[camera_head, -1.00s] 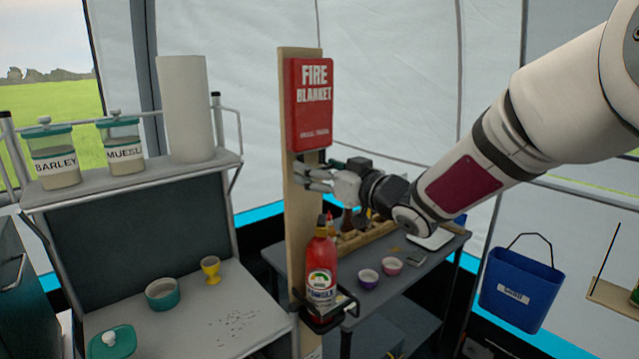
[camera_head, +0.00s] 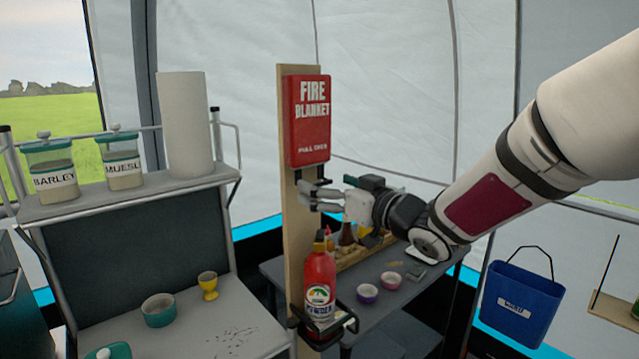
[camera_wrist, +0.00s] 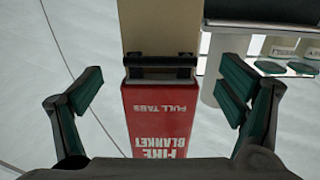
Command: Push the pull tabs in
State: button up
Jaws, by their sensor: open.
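The red fire blanket case (camera_head: 307,120) hangs on an upright wooden board (camera_head: 300,235). Black pull tabs (camera_head: 312,173) stick out at its lower end. In the wrist view the case (camera_wrist: 158,125) is upside down, with "PULL TABS" printed beside the dark tabs (camera_wrist: 160,66), which show as a bar with two blocks. My gripper (camera_head: 309,197) is open and empty, just below the case in the head view. In the wrist view my gripper's fingers (camera_wrist: 160,85) are spread wide, one on each side of the case and tabs, with visible gaps. I see no contact.
A red fire extinguisher (camera_head: 320,280) sits in a bracket lower on the board. Shelves with jars and a paper roll (camera_head: 185,125) stand left. A table (camera_head: 400,300) with bowls and bottles is behind the board. A blue bucket (camera_head: 520,300) hangs right.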

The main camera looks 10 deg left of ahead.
jog(key=v, duration=0.8)
jog(key=shift+s+d, duration=0.25)
jog(key=shift+s, duration=0.05)
jog(key=d+r+m+t+h, duration=0.1)
jog(key=d+m+t+h, duration=0.25)
jog(key=d+h, duration=0.7)
jog(key=s+d+f+m+g+h, duration=0.2)
jog(key=s+d+m+g+h, duration=0.15)
jog(key=s+d, duration=0.55)
jog(key=s+d+f+m+g, duration=0.1)
jog(key=s+d+f+g, duration=0.1)
jog(key=s, duration=0.8)
jog(key=s+d+f+m+g, duration=0.2)
jog(key=s+f+g, duration=0.2)
jog(key=s, duration=0.6)
jog(key=shift+s+d+f, duration=0.25)
jog(key=shift+d, duration=0.05)
